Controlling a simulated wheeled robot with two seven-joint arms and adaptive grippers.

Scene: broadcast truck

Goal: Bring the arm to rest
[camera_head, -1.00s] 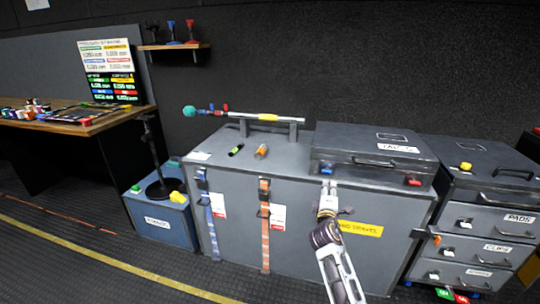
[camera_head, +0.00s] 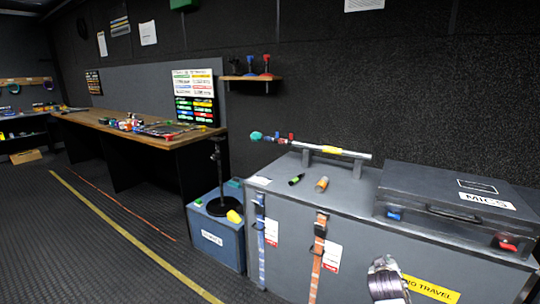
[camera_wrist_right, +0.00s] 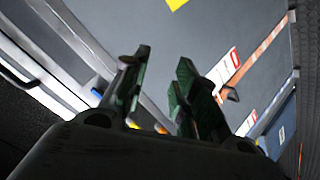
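My right arm comes in at the bottom of the head view, in front of the large grey case (camera_head: 300,255). Its end (camera_head: 384,278) covers part of the yellow travel label. In the right wrist view my right gripper (camera_wrist_right: 163,75) has its two dark green fingers apart, with nothing between them. The grey case front, with its orange strap (camera_wrist_right: 255,65), shows beyond the fingers. I see no contact between the gripper and the case. My left gripper is in neither view.
A closed mics case (camera_head: 440,190) lies on the large case, beside a rail-mounted microphone (camera_head: 325,149), a marker (camera_head: 297,179) and an orange cylinder (camera_head: 321,184). A blue box (camera_head: 215,240) stands left. Open floor (camera_head: 110,260) lies further left, beside a long desk (camera_head: 150,138).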

